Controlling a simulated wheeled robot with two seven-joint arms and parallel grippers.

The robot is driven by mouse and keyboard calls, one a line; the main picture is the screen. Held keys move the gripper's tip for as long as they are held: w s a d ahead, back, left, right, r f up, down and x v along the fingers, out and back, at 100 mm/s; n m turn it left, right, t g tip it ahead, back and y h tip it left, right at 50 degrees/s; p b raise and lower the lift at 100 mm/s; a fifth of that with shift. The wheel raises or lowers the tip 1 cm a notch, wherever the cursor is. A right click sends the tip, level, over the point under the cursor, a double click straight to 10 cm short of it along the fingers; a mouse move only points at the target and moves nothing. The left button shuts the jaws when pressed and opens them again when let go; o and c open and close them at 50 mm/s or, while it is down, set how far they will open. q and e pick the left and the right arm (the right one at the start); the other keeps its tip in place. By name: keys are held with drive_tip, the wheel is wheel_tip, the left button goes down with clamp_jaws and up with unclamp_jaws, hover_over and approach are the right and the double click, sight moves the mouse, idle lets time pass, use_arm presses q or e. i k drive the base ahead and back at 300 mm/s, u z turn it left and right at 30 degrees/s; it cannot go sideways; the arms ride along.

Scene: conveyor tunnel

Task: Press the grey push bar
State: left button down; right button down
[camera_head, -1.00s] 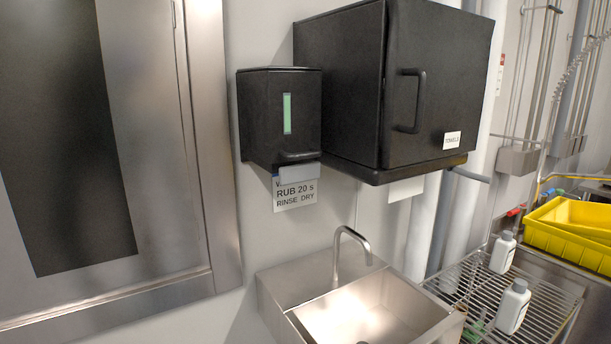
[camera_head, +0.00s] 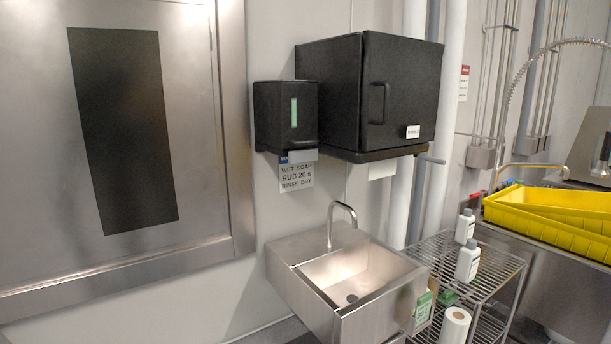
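The grey push bar (camera_head: 303,155) sits at the bottom of the black wall soap dispenser (camera_head: 286,115), which has a green level window on its front. A sign about wet, soap, rub and rinse (camera_head: 297,176) hangs just below the bar. The steel sink (camera_head: 345,277) with its curved tap (camera_head: 343,213) stands below the dispenser. Nothing touches the bar. Neither of my grippers is in view.
A black towel cabinet (camera_head: 372,95) juts out right of the dispenser. A wire rack (camera_head: 490,270) with white bottles (camera_head: 467,260) and a paper roll (camera_head: 454,325) stands right of the sink. Yellow trays (camera_head: 550,222) lie farther right. A steel door (camera_head: 200,120) fills the left.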

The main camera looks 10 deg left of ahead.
sight(308, 155)
drive_tip(key=k, duration=0.5)
drive_tip(key=z, duration=0.9)
drive_tip(key=i, duration=2)
drive_tip(key=u, duration=1)
drive_tip(key=i, duration=0.25)
drive_tip(key=u, duration=0.15)
